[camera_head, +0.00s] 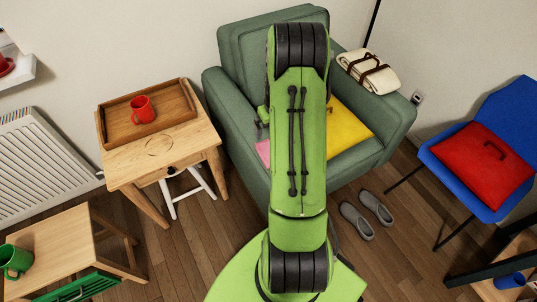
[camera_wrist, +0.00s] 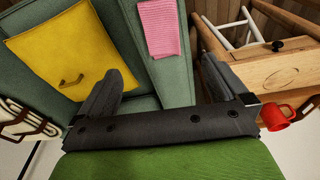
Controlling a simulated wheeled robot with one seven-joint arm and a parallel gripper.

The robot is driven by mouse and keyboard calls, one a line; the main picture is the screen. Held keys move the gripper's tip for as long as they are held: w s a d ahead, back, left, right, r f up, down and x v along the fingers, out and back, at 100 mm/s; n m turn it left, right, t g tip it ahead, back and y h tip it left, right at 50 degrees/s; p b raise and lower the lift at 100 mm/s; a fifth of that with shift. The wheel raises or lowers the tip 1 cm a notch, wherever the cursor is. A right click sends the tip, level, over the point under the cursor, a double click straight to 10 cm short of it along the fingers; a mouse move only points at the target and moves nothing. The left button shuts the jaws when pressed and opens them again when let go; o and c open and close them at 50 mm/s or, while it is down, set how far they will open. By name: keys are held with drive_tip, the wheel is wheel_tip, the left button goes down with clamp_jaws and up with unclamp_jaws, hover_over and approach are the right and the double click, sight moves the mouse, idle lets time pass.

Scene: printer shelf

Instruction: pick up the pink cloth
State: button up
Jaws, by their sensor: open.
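The pink cloth (camera_wrist: 164,28) lies flat on the green armchair (camera_wrist: 120,28), with ribbed texture, near the seat's edge. In the head view only a small part of the pink cloth (camera_head: 263,152) shows left of my arm, which hides the rest. My gripper (camera_wrist: 157,52) is open and empty in the wrist view, its two dark fingers spread wide. The cloth appears beyond the fingers, between them in the picture, and apart from them. In the head view my gripper is mostly hidden behind my arm.
A yellow cushion (camera_head: 348,126) lies on the armchair's seat. A folded cream blanket (camera_head: 368,70) rests on its right armrest. A wooden side table (camera_head: 160,155) with a tray (camera_head: 170,106) and red mug (camera_head: 143,109) stands left. Grey slippers (camera_head: 357,221) lie on the floor, right of my arm.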

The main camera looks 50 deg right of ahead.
drive_tip(key=f+b, duration=0.1)
drive_tip(key=f, duration=0.4)
drive_tip(key=w+f+b, duration=0.1)
drive_tip(key=f+b, duration=0.1)
drive_tip(key=f, duration=0.3)
drive_tip(key=w+f+b, duration=0.1)
drive_tip(key=f+b, duration=0.1)
drive_tip(key=f, duration=0.3)
drive_tip(key=shift+w+d+f, duration=0.1)
drive_tip(key=shift+w+d, duration=0.1)
drive_tip(key=shift+d, duration=0.1)
drive_tip(key=c, duration=1)
wheel_tip(320, 180, up, 10)
drive_tip(key=p, duration=0.3)
